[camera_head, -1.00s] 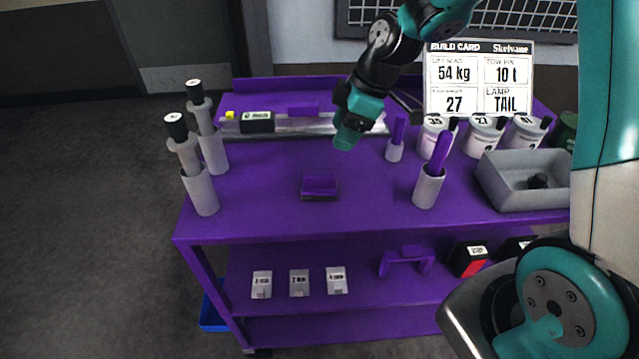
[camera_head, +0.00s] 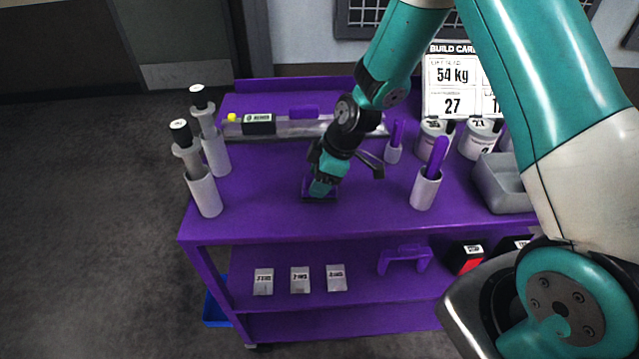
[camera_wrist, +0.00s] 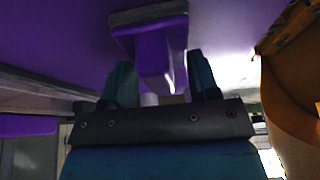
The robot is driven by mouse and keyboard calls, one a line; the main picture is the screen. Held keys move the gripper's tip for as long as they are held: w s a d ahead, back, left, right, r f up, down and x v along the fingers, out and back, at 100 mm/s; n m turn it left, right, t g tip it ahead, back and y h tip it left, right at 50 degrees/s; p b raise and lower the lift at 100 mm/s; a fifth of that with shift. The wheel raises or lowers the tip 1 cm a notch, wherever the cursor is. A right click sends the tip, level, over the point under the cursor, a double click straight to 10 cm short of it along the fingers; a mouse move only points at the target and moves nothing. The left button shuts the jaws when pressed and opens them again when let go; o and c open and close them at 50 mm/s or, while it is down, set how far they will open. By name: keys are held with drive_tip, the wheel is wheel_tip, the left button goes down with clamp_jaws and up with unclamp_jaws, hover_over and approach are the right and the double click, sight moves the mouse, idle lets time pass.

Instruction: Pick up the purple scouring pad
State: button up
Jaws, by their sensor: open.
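The purple scouring pad (camera_head: 307,189), a small purple block with a dark base, lies on the cart's purple top towards the front middle. In the wrist view the pad (camera_wrist: 158,50) shows its purple body and grey-black base just beyond and between my fingertips. My gripper (camera_head: 321,190) is open and points down over the pad, hiding most of it in the head view. In the wrist view my gripper's two teal fingers (camera_wrist: 162,80) stand apart, one on each side of the pad's near end. I cannot tell whether they touch it.
Grey-white cylinders (camera_head: 203,192) stand at the left edge. A purple-handled tool in a white holder (camera_head: 425,190) and a grey bin (camera_head: 500,184) are at right. A long bar (camera_head: 310,127) lies behind. The cart top left of my gripper is clear.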

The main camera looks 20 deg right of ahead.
clamp_jaws()
drive_tip(key=shift+r, duration=0.1)
wheel_tip(320, 180, up, 20)
drive_tip(key=b, duration=0.2)
idle(0.4)
drive_tip(key=c, duration=0.9)
unclamp_jaws()
